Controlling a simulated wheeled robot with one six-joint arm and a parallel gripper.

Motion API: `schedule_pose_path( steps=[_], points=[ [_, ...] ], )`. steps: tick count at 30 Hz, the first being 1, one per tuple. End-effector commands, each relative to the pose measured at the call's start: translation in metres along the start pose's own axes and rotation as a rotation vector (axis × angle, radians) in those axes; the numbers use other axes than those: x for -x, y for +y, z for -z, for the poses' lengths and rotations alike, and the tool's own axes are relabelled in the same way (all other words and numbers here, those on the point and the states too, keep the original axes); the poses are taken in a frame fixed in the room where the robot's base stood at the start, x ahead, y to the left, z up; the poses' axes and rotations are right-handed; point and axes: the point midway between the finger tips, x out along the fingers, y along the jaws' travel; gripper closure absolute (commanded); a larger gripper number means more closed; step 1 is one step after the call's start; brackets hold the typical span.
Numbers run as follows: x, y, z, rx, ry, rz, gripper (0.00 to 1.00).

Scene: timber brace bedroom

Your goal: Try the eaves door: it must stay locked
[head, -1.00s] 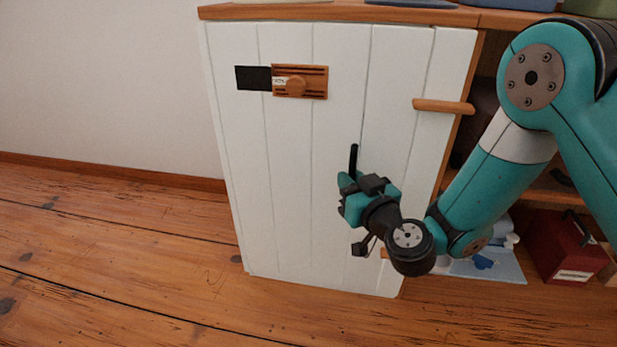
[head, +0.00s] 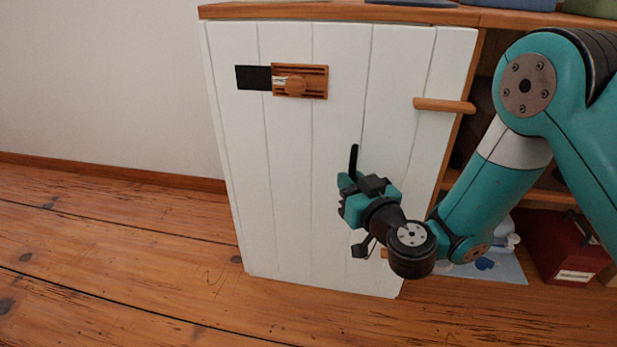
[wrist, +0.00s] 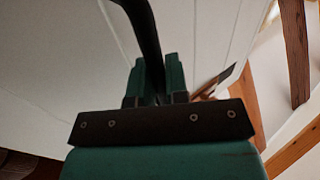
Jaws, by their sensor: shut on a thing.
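A black bar handle (head: 353,155) stands upright on the door. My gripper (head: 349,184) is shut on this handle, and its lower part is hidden. In the wrist view the handle (wrist: 146,38) runs between the teal fingers (wrist: 160,78).
A wooden turn peg (head: 443,105) lies across the door's right edge. Open shelving to the right holds a red box (head: 560,250) and a pale blue item (head: 500,268) low down. The plank floor (head: 110,260) at the left is clear.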

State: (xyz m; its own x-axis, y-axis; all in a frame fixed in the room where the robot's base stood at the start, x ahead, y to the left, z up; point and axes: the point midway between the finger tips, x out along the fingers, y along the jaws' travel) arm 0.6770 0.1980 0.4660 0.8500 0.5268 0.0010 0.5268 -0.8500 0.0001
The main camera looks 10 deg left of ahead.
Motion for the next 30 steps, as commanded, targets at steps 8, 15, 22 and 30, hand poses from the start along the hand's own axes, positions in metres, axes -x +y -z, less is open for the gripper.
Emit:
schedule_pose_path(
  steps=[8,15,22,30],
  points=[
    [0.0006,-0.0001,-0.0004,-0.001,-0.002,0.0,1.0],
    [-0.0018,0.0022,0.0007,0.0,-0.001,0.0,1.0],
    [-0.0051,0.005,0.0013,0.001,0.001,0.0,1.0],
    [-0.0058,0.0064,0.0012,0.0,0.004,-0.003,0.71]
  ],
)
